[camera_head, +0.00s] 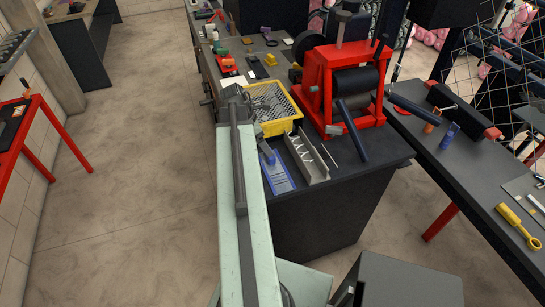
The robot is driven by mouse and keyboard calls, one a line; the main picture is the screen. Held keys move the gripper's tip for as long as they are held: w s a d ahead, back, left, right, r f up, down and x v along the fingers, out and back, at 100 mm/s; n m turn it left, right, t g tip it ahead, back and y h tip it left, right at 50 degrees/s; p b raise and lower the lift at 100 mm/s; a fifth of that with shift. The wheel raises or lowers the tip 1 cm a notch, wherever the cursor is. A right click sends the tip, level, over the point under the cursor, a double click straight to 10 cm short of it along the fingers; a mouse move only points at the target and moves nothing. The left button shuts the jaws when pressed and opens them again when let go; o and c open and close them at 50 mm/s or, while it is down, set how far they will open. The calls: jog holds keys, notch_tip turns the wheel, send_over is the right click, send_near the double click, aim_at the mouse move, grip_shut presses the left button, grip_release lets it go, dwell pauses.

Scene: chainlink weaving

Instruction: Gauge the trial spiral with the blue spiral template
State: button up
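A flat blue plate (276,173), which looks like the blue spiral template, lies on the front left corner of the dark bench. A darker block rests at its upper end; I cannot tell if it is part of the plate. Right of the plate is a grey metal channel (318,173) with a pale zigzag piece (301,149) in it, perhaps the trial spiral. My pale green arm reaches up from the bottom. My gripper (234,93) is at its far end, left of the yellow basket and beyond the blue plate.
A yellow mesh basket (282,129) stands behind the plate and channel. A red roller machine (342,85) fills the bench's right. A thin rod (331,154) lies by the channel. Right, another bench (455,169) holds a yellow tool (521,226). The floor at left is clear.

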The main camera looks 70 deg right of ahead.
aim_at(275, 167)
jog(key=b+x, duration=0.2)
jog(key=x, duration=0.1)
jog(key=shift+w+a+b, duration=0.1)
jog(key=shift+w+b, duration=0.1)
jog(key=shift+b, duration=0.15)
jog(key=b+x, duration=0.5)
jog(key=shift+f, duration=0.25)
jog(key=shift+r, duration=0.3)
jog(key=c, duration=1.7)
